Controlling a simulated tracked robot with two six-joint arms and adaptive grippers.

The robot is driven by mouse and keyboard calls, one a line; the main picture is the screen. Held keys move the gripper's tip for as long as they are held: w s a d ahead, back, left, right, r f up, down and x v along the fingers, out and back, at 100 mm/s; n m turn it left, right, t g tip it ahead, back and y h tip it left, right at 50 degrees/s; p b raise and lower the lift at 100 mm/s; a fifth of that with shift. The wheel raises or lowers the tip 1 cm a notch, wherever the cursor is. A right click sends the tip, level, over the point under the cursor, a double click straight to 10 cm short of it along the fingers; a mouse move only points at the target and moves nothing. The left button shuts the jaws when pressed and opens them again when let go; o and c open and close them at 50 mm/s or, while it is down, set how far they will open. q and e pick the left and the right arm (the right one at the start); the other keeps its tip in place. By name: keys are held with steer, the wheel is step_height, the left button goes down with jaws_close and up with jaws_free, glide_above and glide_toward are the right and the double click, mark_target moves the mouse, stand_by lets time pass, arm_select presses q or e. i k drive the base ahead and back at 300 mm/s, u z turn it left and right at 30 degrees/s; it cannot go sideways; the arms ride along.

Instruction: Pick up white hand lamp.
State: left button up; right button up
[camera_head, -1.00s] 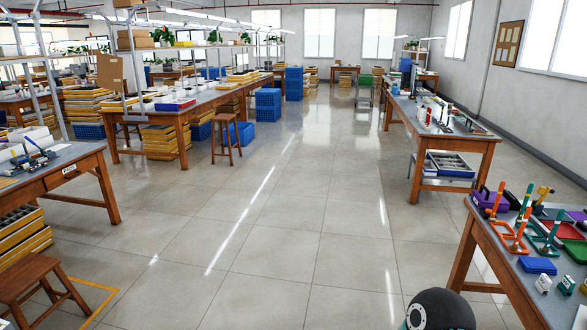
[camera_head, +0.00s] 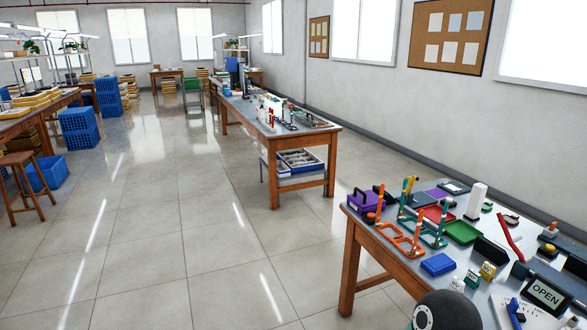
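A white upright block-like object (camera_head: 476,201) stands toward the back of the near-right workbench (camera_head: 352,245). It could be the white hand lamp, but it is too small for me to tell. Neither of my grippers is in view. Only a dark rounded part of my own body shows at the bottom edge, in front of the bench.
The near bench is crowded: orange stands (camera_head: 402,240), a purple carrier (camera_head: 368,203), a green tray (camera_head: 462,232), a blue box (camera_head: 438,264), and an OPEN sign (camera_head: 547,295). Another bench (camera_head: 270,128) stands farther back. The tiled floor (camera_head: 180,240) left of the benches is clear.

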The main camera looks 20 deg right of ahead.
mark_target(474, 208)
steer(key=z, duration=0.4)
steer(key=i, duration=0.85)
steer(key=z, duration=0.55)
steer(key=k, duration=0.85)
steer(key=z, duration=0.2)
steer(key=i, duration=0.9)
steer(key=u, duration=0.1)
